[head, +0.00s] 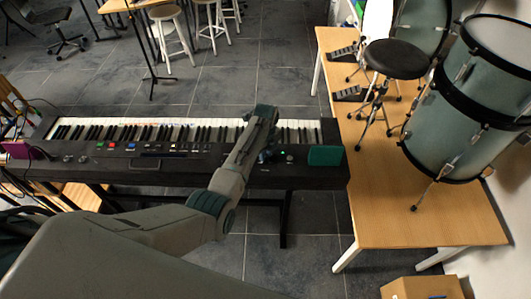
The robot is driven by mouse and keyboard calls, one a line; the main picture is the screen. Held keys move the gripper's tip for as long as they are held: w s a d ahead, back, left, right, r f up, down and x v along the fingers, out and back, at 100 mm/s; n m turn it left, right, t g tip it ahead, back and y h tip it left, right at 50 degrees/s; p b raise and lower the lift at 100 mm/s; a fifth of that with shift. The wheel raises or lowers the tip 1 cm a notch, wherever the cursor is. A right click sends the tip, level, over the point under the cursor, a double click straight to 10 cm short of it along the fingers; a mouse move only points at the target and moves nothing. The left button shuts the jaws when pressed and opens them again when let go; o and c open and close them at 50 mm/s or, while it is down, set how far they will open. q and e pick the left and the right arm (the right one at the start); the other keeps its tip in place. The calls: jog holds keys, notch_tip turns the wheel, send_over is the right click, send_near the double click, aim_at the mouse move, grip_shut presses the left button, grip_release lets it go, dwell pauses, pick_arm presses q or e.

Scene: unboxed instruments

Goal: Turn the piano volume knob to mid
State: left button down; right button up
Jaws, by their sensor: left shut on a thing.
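The piano (215,172) is a long black keyboard on a dark stand, with its keys along the far side and its control panel along the near side. My left arm reaches over the panel's right part. My left gripper (266,154) points down there and is shut on a small knob, taken to be the volume knob, which it mostly hides. The knob's pointer and marks cannot be read. A small round control (290,158) shows just right of the gripper. My right gripper is not in view.
A teal block (325,156) sits at the panel's right end and a magenta block (17,150) at the left end. Coloured buttons line the panel's left half. A wooden table (385,215) with drums (460,110) and a black stool (396,58) stands right.

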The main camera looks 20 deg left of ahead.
pick_arm(q)
jog(key=shift+m, duration=2.1)
jog(key=c, duration=1.3)
grip_release()
jog(key=shift+o, duration=0.2)
notch_tip(320, 180, up, 11)
jog(key=b, duration=0.3)
